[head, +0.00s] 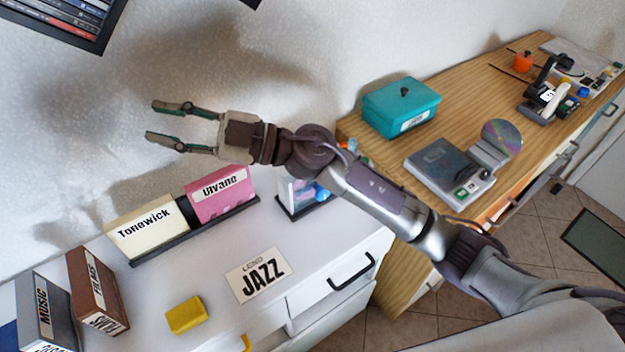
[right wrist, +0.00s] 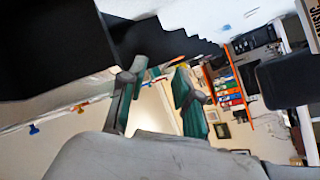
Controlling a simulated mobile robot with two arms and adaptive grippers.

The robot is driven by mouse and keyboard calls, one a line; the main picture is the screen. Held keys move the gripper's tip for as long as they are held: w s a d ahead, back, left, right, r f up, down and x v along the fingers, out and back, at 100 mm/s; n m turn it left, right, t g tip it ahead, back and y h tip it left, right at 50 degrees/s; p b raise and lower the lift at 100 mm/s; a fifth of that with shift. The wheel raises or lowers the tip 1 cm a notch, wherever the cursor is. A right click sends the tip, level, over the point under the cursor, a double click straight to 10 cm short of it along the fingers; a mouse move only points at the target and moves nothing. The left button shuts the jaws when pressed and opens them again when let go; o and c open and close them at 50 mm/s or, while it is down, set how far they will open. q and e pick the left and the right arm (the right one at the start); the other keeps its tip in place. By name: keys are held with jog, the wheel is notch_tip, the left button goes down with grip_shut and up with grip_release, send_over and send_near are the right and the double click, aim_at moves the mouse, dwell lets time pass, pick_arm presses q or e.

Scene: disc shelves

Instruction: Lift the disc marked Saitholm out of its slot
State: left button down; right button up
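I cannot read the name Saitholm on anything in view. A dark wall shelf (head: 88,40) at the top left of the head view holds several thin cases (head: 45,14), their spine text too small to read. My right gripper (head: 152,120) is open and empty, in front of the white wall, below and to the right of that shelf. In the right wrist view its two fingers (right wrist: 160,70) stand apart with nothing between them, near a large black stepped shape (right wrist: 50,45). My left gripper is not in view.
Below my right gripper, a white cabinet bears a black rack with cards marked Tonewick (head: 145,232) and Ulvane (head: 220,194), a JAZZ sign (head: 258,275) and a yellow block (head: 186,315). A wooden desk with a teal box (head: 400,106) and a disc player (head: 447,172) stands right.

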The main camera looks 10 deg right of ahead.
notch_tip(320, 180, down, 10)
jog(key=d+n+g+h, duration=0.2)
jog(key=n+g+h, duration=0.35)
jog(key=h, duration=0.45)
jog(key=w+d+r+m+t+h, duration=0.1)
jog(key=w+d+m+h, duration=0.25)
jog(key=d+h, duration=0.45)
jog(key=w+d+m+t+h, duration=0.1)
jog(key=w+d+m+h, duration=0.3)
jog(key=d, duration=0.8)
jog(key=shift+n+y, duration=0.3)
jog(key=shift+n, duration=0.2)
jog(key=f+p, duration=0.1)
jog(key=f, duration=0.3)
jog(key=f+p, duration=0.2)
jog(key=f, duration=0.2)
jog(key=f+p, duration=0.1)
jog(key=f, duration=0.3)
jog(key=shift+w+d+f, duration=0.2)
jog(key=shift+w, duration=0.05)
jog(key=shift+f, duration=0.4)
grip_shut()
